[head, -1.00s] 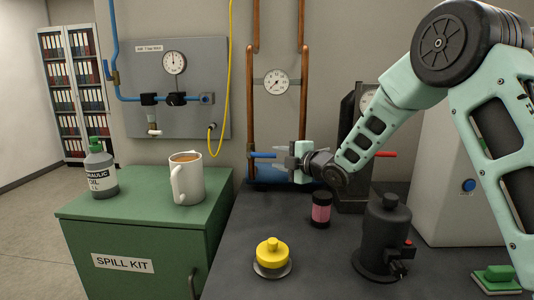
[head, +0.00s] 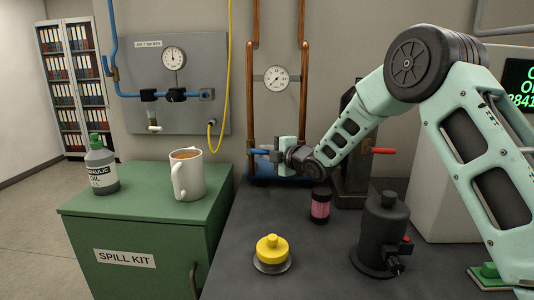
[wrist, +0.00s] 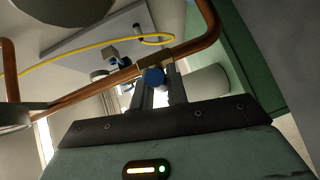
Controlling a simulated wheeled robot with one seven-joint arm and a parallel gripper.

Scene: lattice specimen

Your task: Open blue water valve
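The blue valve handle (head: 259,151) lies about level in front of the left copper pipe. In the wrist view its blue round end (wrist: 153,77) shows at the fingertips, close to a brass fitting on a copper pipe. My gripper (head: 270,154) is at the right end of the handle. In the wrist view my gripper (wrist: 160,83) shows two dark fingers with a narrow gap. I cannot tell whether they touch the handle or are shut on it. The valve body is mostly hidden.
Copper pipes (head: 304,70) with a gauge (head: 277,79) stand behind my gripper. A red handle (head: 384,151) is to the right. A jar (head: 320,205), a yellow knob (head: 272,248) and a black canister (head: 385,230) stand on the dark bench. A mug (head: 188,177) stands left.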

